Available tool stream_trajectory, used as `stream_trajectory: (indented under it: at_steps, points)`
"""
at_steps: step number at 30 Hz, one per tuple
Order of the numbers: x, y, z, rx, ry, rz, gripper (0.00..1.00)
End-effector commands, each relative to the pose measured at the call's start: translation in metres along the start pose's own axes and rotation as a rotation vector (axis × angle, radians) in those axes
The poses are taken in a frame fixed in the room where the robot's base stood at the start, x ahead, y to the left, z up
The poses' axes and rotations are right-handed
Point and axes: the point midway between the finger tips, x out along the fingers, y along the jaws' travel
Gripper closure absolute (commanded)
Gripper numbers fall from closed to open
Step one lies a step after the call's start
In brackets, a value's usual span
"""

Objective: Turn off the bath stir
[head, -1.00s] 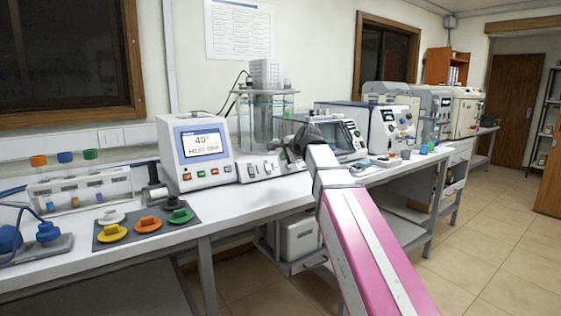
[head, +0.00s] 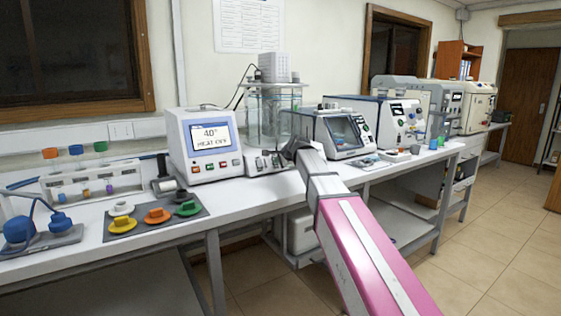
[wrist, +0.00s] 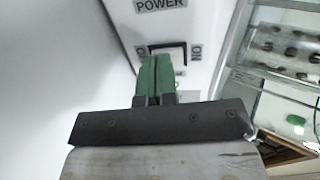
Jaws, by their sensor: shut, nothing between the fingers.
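The glass stirring bath (head: 268,112) stands on the bench in the head view, with a grey stirrer unit (head: 274,68) on top. Its white control base (head: 257,163) has several small switches along the front. My gripper (head: 286,152) is at the right part of this base and partly hides it. In the wrist view, its green fingers (wrist: 155,62) are shut and empty. Their tips are at a switch (wrist: 174,48) below a POWER label (wrist: 160,4) and cover part of it. I cannot tell whether they touch it, or which way it is set.
A white controller (head: 204,145) with a lit screen reading 40° stands left of the bath. A small machine (head: 340,133) stands close on the right. The glass wall and perforated rack (wrist: 285,52) are near my fingers. Coloured caps lie on a dark mat (head: 155,229).

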Motion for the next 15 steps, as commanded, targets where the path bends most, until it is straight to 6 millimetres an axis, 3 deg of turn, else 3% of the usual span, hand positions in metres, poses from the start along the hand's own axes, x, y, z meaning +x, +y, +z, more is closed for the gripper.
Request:
stream_trajectory:
  at_steps: [15]
  points:
    - [0.012, 0.005, 0.0, 0.0, -0.001, -0.09, 1.0]
